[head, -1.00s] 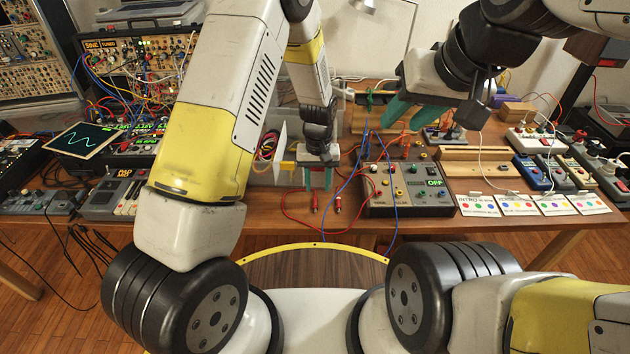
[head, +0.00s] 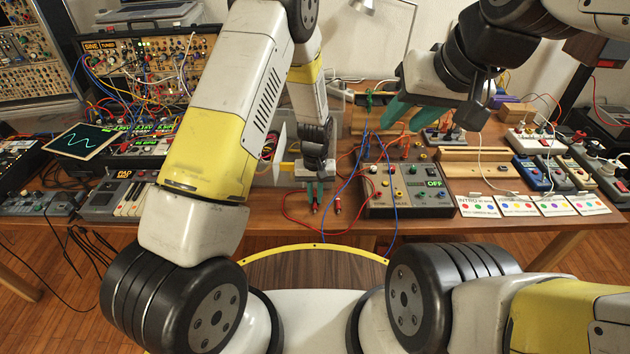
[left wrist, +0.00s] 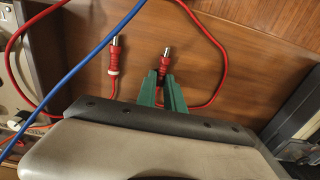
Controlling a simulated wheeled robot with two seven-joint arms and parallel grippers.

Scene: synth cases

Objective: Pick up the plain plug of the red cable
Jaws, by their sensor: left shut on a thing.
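The red cable (left wrist: 222,45) lies in a loop on the wooden bench, with two red plugs at its ends. The plain plug (left wrist: 165,63) has no band and a metal tip. My left gripper (left wrist: 163,88) is shut on it, its green fingers on either side of the red body. The other plug (left wrist: 114,55) has a white band and lies apart to the left in the left wrist view. In the head view my left gripper (head: 316,192) is down near the bench's front edge, with the banded plug (head: 338,205) just right of it. My right gripper (head: 437,112) is raised, open and empty.
A grey control box (head: 410,205) with knobs and a green OFF display stands right of the plugs. A blue cable (head: 348,180) passes near my left gripper. Several label cards (head: 520,207) and power strips lie at the right.

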